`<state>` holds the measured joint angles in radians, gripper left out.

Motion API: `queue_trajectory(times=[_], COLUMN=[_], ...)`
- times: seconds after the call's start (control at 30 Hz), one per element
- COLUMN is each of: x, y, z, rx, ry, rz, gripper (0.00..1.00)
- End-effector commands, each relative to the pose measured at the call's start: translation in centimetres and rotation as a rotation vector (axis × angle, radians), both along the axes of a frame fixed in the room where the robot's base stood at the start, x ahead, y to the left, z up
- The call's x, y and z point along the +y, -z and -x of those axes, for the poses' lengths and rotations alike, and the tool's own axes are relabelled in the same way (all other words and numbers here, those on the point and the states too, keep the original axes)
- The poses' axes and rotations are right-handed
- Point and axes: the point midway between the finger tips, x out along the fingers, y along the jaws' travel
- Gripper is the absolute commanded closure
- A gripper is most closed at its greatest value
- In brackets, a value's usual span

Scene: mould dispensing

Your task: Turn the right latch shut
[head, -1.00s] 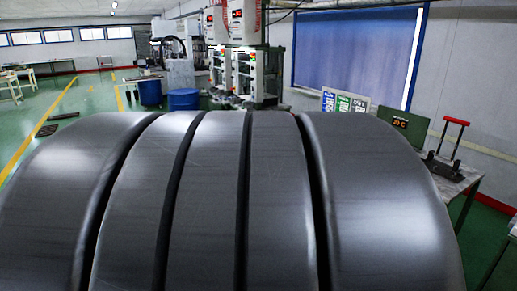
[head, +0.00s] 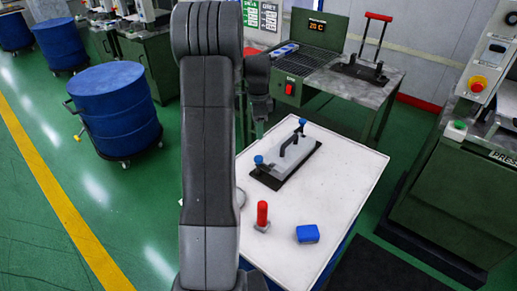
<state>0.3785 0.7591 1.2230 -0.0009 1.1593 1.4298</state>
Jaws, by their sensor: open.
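The mould (head: 285,162), a grey block with a black handle on a dark plate, lies on the white-topped cart. One blue-knobbed latch is at its near left end (head: 259,160). The right latch (head: 302,124), also blue-knobbed, is at its far right end. Whether either is turned shut is too small to tell. My gripper (head: 259,128) hangs beyond my arm, left of the mould and apart from it. Its fingers are small, dark and partly hidden by my arm. Nothing shows held in it.
A red-handled tool (head: 262,216) and a blue block (head: 307,233) are on the cart top (head: 345,185). Behind stands a green bench (head: 290,90) with a display and a red-handled fixture (head: 361,70). A green press (head: 440,190) stands right, blue drums (head: 115,105) left.

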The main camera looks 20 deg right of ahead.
Motion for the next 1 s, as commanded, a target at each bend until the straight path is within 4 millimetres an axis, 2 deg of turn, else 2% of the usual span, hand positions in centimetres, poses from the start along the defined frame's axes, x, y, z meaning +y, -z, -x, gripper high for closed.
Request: queue_trajectory(times=[0.17, 0.27, 0.5, 0.7, 0.8, 1.0], x=[-0.3, -0.3, -0.2, -0.2, -0.2, -0.2], y=[1.3, 2.7, 7.9, 11.6, 12.8, 13.9], z=[-0.2, -0.1, -0.1, -0.1, -0.2, -0.2], rx=[0.004, 0.004, 0.006, 0.003, 0.002, 0.000], ry=[0.021, 0.019, 0.018, 0.017, 0.017, 0.016], rz=[-0.002, -0.003, -0.004, -0.002, -0.001, -0.001], gripper=[0.44, 0.44, 0.44, 0.44, 0.44, 0.44])
